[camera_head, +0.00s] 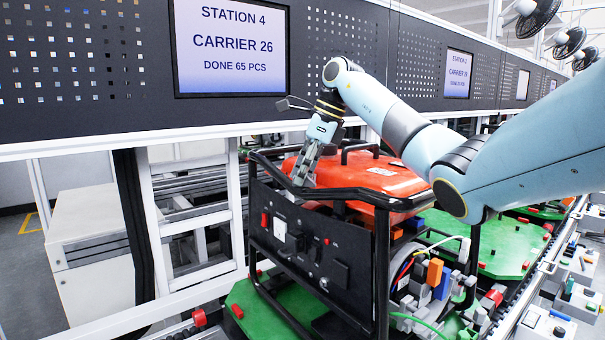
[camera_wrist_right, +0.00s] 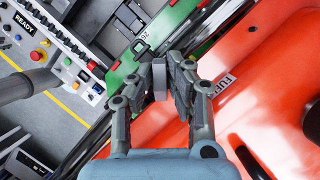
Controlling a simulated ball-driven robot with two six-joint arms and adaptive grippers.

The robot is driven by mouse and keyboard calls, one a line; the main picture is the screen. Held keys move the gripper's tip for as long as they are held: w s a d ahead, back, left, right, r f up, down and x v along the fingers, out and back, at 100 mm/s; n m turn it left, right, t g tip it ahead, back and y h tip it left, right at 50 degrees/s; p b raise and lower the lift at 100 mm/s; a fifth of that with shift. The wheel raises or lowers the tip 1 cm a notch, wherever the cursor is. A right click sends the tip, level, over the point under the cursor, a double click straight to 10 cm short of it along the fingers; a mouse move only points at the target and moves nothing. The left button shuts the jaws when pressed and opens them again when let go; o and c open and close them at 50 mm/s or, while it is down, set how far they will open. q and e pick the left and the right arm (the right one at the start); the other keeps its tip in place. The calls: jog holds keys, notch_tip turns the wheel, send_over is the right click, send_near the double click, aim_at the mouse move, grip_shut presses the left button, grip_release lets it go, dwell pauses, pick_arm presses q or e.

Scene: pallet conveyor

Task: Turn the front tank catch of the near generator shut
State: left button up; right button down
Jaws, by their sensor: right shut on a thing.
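The near generator has a black tube frame (camera_head: 381,270), a dark front panel (camera_head: 335,250) and a red-orange tank (camera_head: 395,178). It stands on a green pallet (camera_head: 240,298). My right gripper (camera_head: 303,185) reaches down between the top bar of the frame and the front edge of the tank. In the right wrist view, the fingers (camera_wrist_right: 168,85) are closed around a small grey piece, which looks like the front tank catch (camera_wrist_right: 159,80). The tank (camera_wrist_right: 260,90), with its FUEL label (camera_wrist_right: 223,87), lies right of the fingers. The catch is hidden in the head view. My left gripper is out of view.
Loose-looking wires and an orange block (camera_head: 435,272) sit at the generator's right side. More green pallets (camera_head: 490,250) stand behind on the conveyor. A dark perforated wall with a station screen (camera_head: 232,45) runs along the back. A control panel with buttons (camera_wrist_right: 62,45) shows in the wrist view.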

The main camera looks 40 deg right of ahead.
jog(key=n+g+y, duration=0.1)
jog(key=n, duration=0.4)
jog(key=shift+w, duration=0.15)
jog(key=shift+d+r+n+g+y, duration=0.15)
jog(key=shift+n+g, duration=0.3)
jog(key=shift+n, duration=0.45)
jog(key=shift+a+f+n+g+y, duration=0.1)
jog(key=shift+n+g+y, duration=0.25)
jog(key=shift+n, duration=0.55)
jog(key=c, duration=1.3)
grip_release()
